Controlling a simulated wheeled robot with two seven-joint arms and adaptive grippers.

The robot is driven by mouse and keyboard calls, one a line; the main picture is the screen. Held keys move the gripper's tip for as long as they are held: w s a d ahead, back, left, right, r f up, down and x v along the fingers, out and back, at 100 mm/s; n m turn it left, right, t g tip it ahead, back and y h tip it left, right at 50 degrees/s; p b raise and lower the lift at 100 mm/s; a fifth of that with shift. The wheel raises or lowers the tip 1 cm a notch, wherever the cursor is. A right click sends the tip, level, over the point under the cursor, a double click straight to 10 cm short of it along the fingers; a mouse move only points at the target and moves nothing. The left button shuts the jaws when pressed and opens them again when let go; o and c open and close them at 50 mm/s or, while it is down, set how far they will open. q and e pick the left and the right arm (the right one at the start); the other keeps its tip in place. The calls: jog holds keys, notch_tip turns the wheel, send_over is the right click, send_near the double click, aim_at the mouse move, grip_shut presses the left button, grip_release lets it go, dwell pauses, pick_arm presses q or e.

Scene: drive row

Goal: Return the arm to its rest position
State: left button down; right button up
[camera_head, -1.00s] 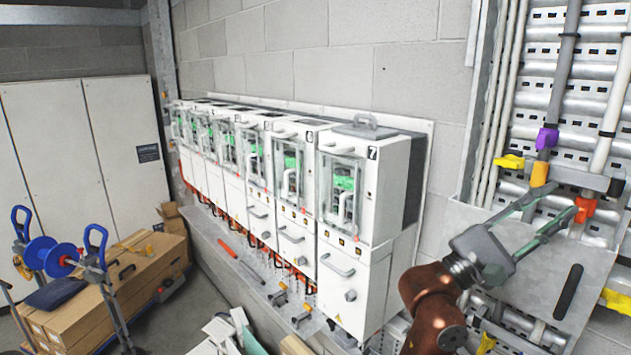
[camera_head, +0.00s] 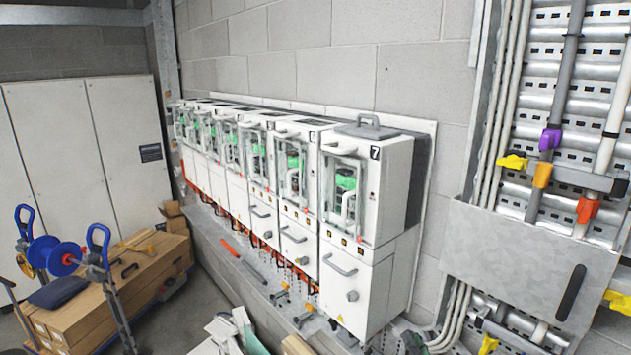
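My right arm is almost wholly out of the head view. A small dark grey shape (camera_head: 412,342) at the bottom edge, right of the last drive unit, may be the tip of my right gripper. Too little of it shows to tell whether it is open or shut, and nothing held can be made out. My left gripper is not in view.
A row of white drive units runs along the wall, the nearest marked 7 (camera_head: 375,152). A ledge (camera_head: 225,245) with tools lies below. Pipes with coloured clamps (camera_head: 550,139) and a grey panel (camera_head: 515,258) are at right. Boxes on a trolley (camera_head: 110,290) stand left.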

jog(key=s+d+f+n+g+h, duration=0.2)
jog(key=s+f+g, duration=0.3)
jog(key=f, duration=0.7)
jog(key=s+d+f+n+g+h, duration=0.1)
jog(key=s+d+f+g+h, duration=0.15)
jog(key=s+f, duration=0.65)
jog(key=s+d+f+n+g+h, duration=0.1)
jog(key=s+d+f+g, duration=0.25)
jog(key=s+f, duration=0.6)
jog(key=s+d+f+n+g+h, duration=0.1)
jog(key=s+d+f+g+h, duration=0.15)
jog(key=s+f+g, duration=0.5)
jog(key=s+a+f+t+y+b, duration=0.1)
jog(key=s+f+b, duration=0.15)
jog(key=f, duration=1.45)
jog(key=s+f+y+b, duration=0.1)
jog(key=s+f+b, duration=0.15)
jog(key=f, duration=1.55)
jog(key=s+f+n+g+b, duration=0.1)
jog(key=s+f+b, duration=0.2)
jog(key=s+f, duration=1.6)
jog(key=shift+s+f+b, duration=0.3)
jog(key=shift+f+b, duration=0.05)
jog(key=shift+f, duration=0.6)
